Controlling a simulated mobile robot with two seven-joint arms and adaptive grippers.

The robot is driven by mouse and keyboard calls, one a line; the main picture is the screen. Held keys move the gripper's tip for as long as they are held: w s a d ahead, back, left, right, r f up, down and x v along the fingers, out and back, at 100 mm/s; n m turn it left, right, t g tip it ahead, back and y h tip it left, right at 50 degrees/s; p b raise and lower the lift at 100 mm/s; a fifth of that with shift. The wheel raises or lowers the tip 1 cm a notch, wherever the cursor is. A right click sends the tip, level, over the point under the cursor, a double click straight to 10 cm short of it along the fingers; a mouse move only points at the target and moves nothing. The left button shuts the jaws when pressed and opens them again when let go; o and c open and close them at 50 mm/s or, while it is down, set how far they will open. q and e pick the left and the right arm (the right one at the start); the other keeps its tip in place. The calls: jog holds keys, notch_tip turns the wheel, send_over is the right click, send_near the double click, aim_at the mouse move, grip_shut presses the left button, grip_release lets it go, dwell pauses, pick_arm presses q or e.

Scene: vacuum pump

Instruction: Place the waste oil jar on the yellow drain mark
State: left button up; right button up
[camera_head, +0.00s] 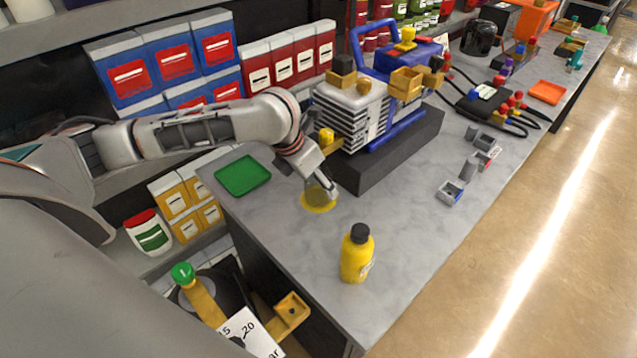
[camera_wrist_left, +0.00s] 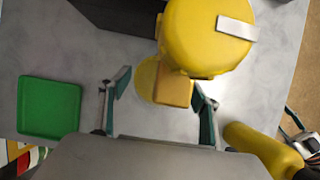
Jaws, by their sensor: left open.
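The yellow drain mark (camera_head: 317,208) is a flat disc on the grey bench, in front of the pump; it also shows in the wrist view (camera_wrist_left: 146,80). A faint see-through shape stands over the mark in the head view and seems to be the waste oil jar (camera_head: 318,192); its outline is hard to make out. My left gripper (camera_head: 321,184) is low over the mark with its fingers on either side of that shape. In the wrist view its fingers (camera_wrist_left: 160,97) are wide apart. Whether they touch the jar I cannot tell.
The pump (camera_head: 352,112) stands on a black block (camera_head: 390,150) behind the gripper. A yellow bottle with a black cap (camera_head: 357,255) stands near the front edge. A green tray (camera_head: 243,176) lies left. A grey-teal part at the wrist view's right edge (camera_wrist_left: 296,128) may be my right gripper.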

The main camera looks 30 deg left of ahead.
pick_arm(q)
jog(key=p+v, duration=0.1)
jog(key=v, duration=0.9)
